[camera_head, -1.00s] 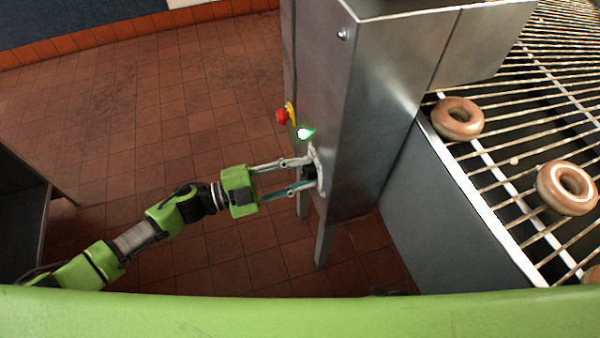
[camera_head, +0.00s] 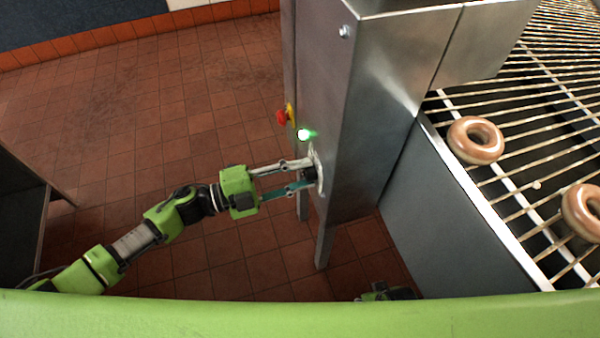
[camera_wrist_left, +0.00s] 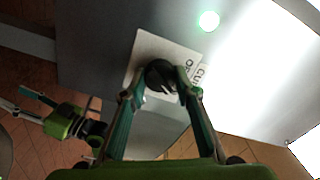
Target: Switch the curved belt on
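A black rotary knob (camera_wrist_left: 161,76) sits on a pale plate (camera_wrist_left: 150,48) with partly hidden lettering, on the metal cabinet (camera_head: 355,100). My left gripper (camera_head: 312,173) is at the plate, its two fingers on either side of the knob. In the left wrist view its fingertips (camera_wrist_left: 160,93) stand apart, with a gap beside the knob. The belt (camera_head: 505,185) of metal rods carries glazed rings. My right gripper (camera_wrist_left: 35,103) shows open and empty at the left wrist view's left edge.
A red stop button (camera_head: 282,117) on a yellow base is on the cabinet side near the lamp. Doughnuts (camera_head: 476,140) lie on the rods. The tiled floor (camera_head: 180,110) left of the cabinet is clear. A dark shelf (camera_head: 22,215) stands at far left.

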